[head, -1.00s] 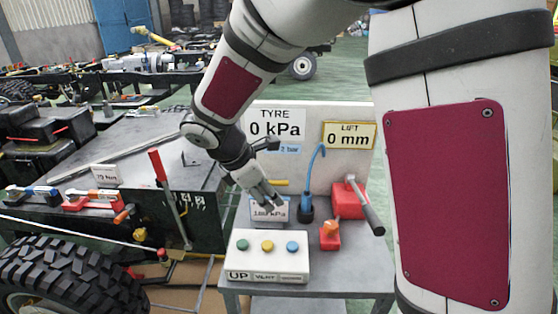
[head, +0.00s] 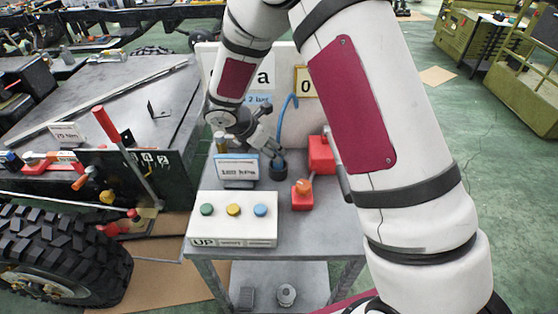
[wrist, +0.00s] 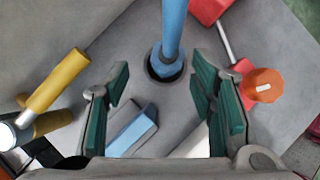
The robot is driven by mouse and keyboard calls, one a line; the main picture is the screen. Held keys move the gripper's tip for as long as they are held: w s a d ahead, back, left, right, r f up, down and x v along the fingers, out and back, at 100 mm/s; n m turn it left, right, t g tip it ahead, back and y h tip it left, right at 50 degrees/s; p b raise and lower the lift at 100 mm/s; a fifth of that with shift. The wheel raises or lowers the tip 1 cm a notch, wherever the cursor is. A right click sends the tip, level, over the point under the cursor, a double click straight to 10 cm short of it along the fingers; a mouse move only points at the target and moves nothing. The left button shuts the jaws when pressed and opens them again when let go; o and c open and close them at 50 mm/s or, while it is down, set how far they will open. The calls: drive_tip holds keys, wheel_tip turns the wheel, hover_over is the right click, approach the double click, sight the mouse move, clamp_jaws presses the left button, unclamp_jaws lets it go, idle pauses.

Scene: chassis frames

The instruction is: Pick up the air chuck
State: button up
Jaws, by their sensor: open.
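The air chuck is a blue tool (head: 281,128) with a curved top, standing in a dark round holder (head: 279,172) on the grey bench. In the wrist view the blue shaft (wrist: 172,32) rises from the dark holder ring (wrist: 164,66), just beyond and between my fingers. My gripper (head: 270,148) is open and empty, close beside the chuck's lower part on its left. In the wrist view my gripper (wrist: 158,85) shows green pads spread wide apart, with none touching the chuck. The gripper partly hides the chuck's base in the head view.
A white box with green, yellow and blue buttons (head: 234,218) stands at the bench front. A small sign (head: 236,171) is left of the holder. Red blocks (head: 321,155) stand to the right. A yellow cylinder (wrist: 55,80) lies left in the wrist view.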

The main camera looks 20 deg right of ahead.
drive_tip(key=shift+s+p+x, duration=0.2)
drive_tip(key=shift+p+x, duration=0.05)
drive_tip(key=shift+x, duration=1.1)
drive_tip(key=shift+s+p+x, duration=0.2)
drive_tip(key=shift+x, duration=1.2)
drive_tip(key=shift+d, duration=0.15)
clamp_jaws()
